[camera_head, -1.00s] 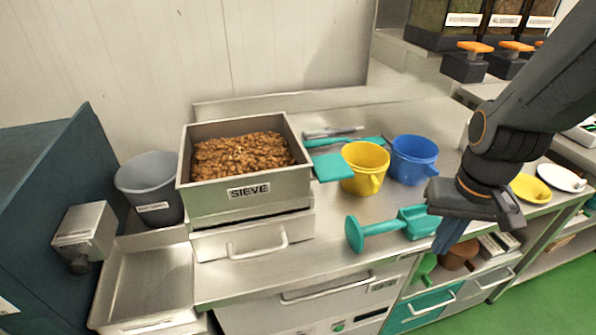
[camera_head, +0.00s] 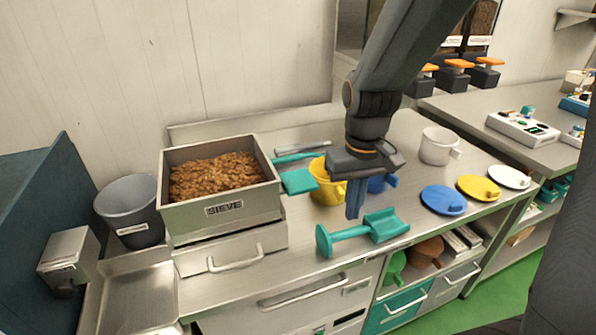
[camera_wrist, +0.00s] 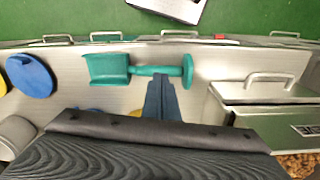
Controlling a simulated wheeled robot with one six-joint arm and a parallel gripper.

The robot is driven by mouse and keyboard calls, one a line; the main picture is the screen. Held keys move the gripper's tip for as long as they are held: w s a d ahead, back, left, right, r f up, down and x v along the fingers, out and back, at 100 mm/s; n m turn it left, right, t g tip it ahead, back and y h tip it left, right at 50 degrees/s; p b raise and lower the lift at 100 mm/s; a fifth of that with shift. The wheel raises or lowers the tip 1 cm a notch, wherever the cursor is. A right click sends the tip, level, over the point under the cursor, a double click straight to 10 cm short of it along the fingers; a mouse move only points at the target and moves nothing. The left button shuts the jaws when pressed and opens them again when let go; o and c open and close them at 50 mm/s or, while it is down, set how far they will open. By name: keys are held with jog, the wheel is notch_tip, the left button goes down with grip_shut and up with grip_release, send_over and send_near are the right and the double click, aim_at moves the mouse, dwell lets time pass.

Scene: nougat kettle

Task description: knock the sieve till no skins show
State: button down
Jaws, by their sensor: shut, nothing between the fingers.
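The sieve (camera_head: 222,209) is a square metal box labelled SIEVE at the left of the counter. It is filled with brown nuts (camera_head: 212,176); I cannot tell skins from nuts at this size. Its corner also shows at the lower right of the wrist view (camera_wrist: 292,121). My gripper (camera_head: 354,212) is shut and empty, pointing down, to the right of the sieve and apart from it. In the wrist view my gripper (camera_wrist: 160,84) overlaps the handle of a teal scoop-like tool (camera_wrist: 108,68); I cannot tell whether they touch.
The teal tool (camera_head: 380,226) lies near the counter's front edge. A yellow jug (camera_head: 324,185) and a blue jug (camera_head: 380,184) stand behind my gripper. A teal scraper (camera_head: 299,181) lies beside the sieve. A grey bucket (camera_head: 130,210) stands left. Coloured lids and a white jug (camera_head: 437,147) sit right.

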aim_at(297, 179)
jog(key=w+a+r+n+g+p, duration=0.1)
jog(key=w+a+r+n+p, duration=0.2)
jog(key=w+a+r+p, duration=0.3)
jog(key=w+a+r, duration=0.3)
jog(key=a+r, duration=0.2)
jog(key=r, duration=0.1)
jog(key=shift+w+a+r+n+h+p, duration=0.3)
jog(key=shift+w+a+r+p, duration=0.05)
jog(key=shift+a, duration=0.05)
jog(key=shift+f, duration=0.1)
jog(key=f+b, duration=0.3)
jog(key=f, duration=0.1)
jog(key=f+b, duration=0.2)
jog(key=shift+s+d+f+b, duration=0.2)
jog(key=shift+s+f+b, duration=0.1)
jog(key=shift+f+b, duration=0.05)
